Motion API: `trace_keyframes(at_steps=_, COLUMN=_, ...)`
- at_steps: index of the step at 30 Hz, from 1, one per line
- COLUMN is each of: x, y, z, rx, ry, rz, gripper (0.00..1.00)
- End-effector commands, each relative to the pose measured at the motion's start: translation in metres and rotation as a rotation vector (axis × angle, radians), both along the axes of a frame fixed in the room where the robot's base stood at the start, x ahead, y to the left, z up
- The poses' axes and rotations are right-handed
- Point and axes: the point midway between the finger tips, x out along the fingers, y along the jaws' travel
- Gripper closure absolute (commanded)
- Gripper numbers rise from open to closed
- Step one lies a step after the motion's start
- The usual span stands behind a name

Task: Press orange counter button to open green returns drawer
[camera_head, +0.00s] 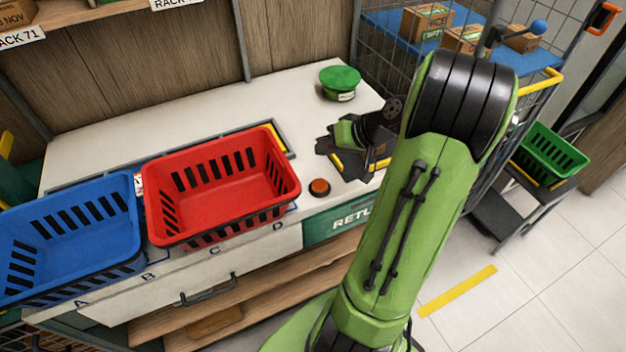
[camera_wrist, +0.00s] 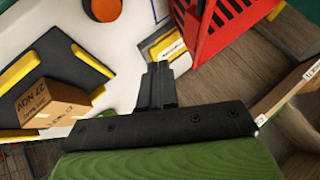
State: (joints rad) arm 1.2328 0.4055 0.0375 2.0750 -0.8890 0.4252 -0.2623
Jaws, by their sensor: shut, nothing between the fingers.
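The orange button (camera_head: 319,188) sits in a dark round housing on the white counter, right of the red basket. It also shows at the top of the wrist view (camera_wrist: 103,9), partly cut off by the frame. The green returns drawer (camera_head: 340,220) is in the counter front below the button, its lettering partly covered by my arm. It appears closed. My gripper (camera_wrist: 157,72) is shut and empty, over the counter in the wrist view, with a visible gap to the button. In the head view my wrist is dark against a black tray, so its fingertips are hard to separate.
A red basket (camera_head: 216,200) and a blue basket (camera_head: 70,245) stand on the counter at left. A black-and-yellow tray (camera_wrist: 85,60) with a cardboard box (camera_wrist: 50,105) lies beside the gripper. A green round item (camera_head: 340,78) stands at the back. Bare counter surrounds the button.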

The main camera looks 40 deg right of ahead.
Motion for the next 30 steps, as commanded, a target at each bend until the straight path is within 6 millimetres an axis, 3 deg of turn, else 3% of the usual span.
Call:
trace_keyframes(at_steps=8, x=0.000, y=0.001, z=-0.016, rx=0.001, ry=0.001, rz=0.002, gripper=1.00)
trace_keyframes(at_steps=22, x=0.001, y=0.001, z=-0.084, rx=0.000, ry=0.001, rz=0.002, gripper=1.00)
trace_keyframes(at_steps=30, x=0.001, y=0.001, z=-0.088, rx=0.000, ry=0.001, rz=0.002, gripper=1.00)
